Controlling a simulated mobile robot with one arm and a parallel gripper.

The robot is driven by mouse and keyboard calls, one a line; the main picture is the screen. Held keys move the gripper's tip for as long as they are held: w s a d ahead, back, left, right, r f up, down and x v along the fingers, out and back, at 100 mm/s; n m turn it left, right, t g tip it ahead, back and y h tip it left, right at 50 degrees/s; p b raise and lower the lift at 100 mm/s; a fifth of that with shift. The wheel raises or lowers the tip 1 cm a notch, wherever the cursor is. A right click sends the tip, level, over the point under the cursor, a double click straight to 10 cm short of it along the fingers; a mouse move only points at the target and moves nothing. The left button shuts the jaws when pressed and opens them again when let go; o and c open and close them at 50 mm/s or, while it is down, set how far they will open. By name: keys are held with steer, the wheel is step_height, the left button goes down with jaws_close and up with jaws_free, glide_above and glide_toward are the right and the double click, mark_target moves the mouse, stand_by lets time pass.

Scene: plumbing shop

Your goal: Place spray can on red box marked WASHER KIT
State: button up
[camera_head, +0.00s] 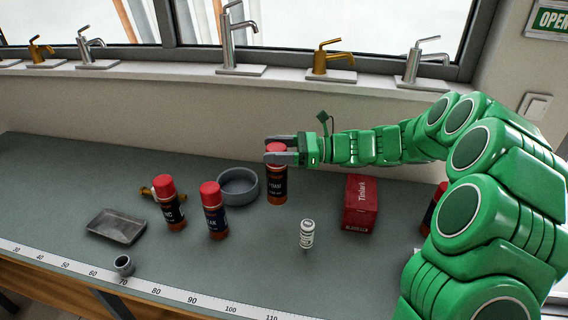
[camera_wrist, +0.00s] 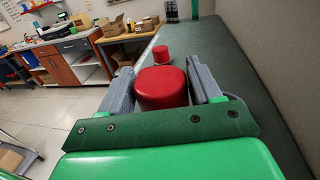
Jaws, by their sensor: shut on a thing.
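My gripper (camera_head: 280,152) is shut on a dark spray can with a red cap (camera_head: 277,185), with its fingers around the cap. The can is upright at the back of the counter; I cannot tell if its base touches the surface. In the wrist view the red cap (camera_wrist: 162,88) sits between my two grey fingers (camera_wrist: 163,85). A red box (camera_head: 360,205) stands to the right of the held can, apart from it. Its front shows white lettering like "Timlark"; the smaller print below is too small to read. Its top looks clear.
Two more red-capped cans, one (camera_head: 170,205) and another (camera_head: 214,212), stand left. A grey round dish (camera_head: 238,198) is just left of the held can. Another red-capped can (camera_head: 432,210) is partly hidden behind my arm.

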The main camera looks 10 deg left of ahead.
steer(key=shift+d+r, duration=0.1)
steer(key=shift+r, duration=0.35)
steer(key=s+d+r+m+t, duration=0.2)
steer(key=d+r, duration=0.2)
steer(key=d, duration=0.4)
steer(key=s+d+r+m+t, duration=0.1)
steer(key=s+d+r+t, duration=0.15)
steer(key=d+r, duration=0.45)
steer(key=s+d+r+m+t, duration=0.1)
steer(key=d+r+m+t, duration=0.15)
steer(key=d, duration=0.75)
steer(key=w+a+f, duration=0.1)
steer(key=w+f, duration=1.2)
steer(key=shift+w+f+n, duration=0.25)
steer(key=shift+f+n, duration=0.05)
steer(key=shift+n, duration=0.15)
steer(key=shift+a+f, duration=0.1)
steer(key=o, duration=1.6)
steer(key=shift+o, duration=0.2)
